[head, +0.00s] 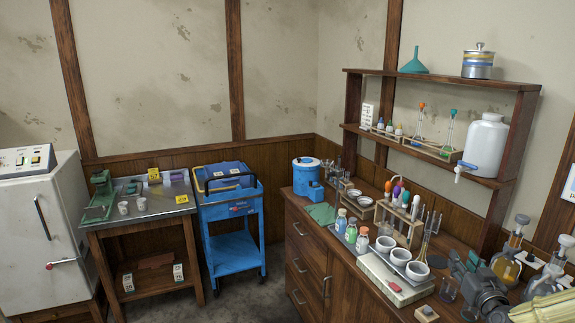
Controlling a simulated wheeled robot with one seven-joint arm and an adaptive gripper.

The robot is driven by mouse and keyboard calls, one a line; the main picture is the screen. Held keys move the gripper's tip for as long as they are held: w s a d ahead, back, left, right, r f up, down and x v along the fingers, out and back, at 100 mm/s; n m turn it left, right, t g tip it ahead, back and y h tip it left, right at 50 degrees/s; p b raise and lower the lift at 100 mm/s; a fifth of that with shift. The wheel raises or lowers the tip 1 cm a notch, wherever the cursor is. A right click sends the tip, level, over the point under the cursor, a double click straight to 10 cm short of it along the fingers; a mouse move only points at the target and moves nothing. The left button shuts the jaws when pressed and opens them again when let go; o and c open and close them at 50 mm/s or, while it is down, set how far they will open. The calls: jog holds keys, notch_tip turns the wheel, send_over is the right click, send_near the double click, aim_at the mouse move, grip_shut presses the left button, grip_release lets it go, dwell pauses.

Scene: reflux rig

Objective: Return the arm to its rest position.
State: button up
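A dark grey jointed shape at the lower right of the head view looks like my gripper (470,266). It is over the right part of the wooden bench (322,262), close to the glassware there. Its fingers are small and blend with the dark things behind them, so I cannot tell whether they are open or shut. I see nothing clearly held in it. The rest of my arm is mostly out of view.
A wooden shelf (440,76) with a white jug (486,145) rises behind. A blue cart (232,262) stands left; the floor before it is clear.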

jog(key=s+a+f+n+g+y, duration=0.15)
jog(key=s+a+f+g, duration=0.25)
jog(key=s+a+f, duration=0.55)
jog(key=s+a+f+g+y, duration=0.2)
jog(key=s+a+f+g, duration=0.3)
jog(key=f, duration=1)
jog(key=s+a+f+g, duration=0.3)
jog(key=s+a+f, duration=0.15)
jog(key=s, duration=0.45)
jog(key=s+a+f+g, duration=0.2)
jog(key=s+a+f, duration=0.1)
jog(key=s+f, duration=0.4)
jog(key=s+a+f+g, duration=0.3)
jog(key=s+f, duration=0.1)
jog(key=s, duration=0.6)
notch_tip(320, 180, down, 10)
jog(key=b, duration=1)
jog(key=shift+s+h, duration=0.2)
jog(key=shift+h, duration=0.25)
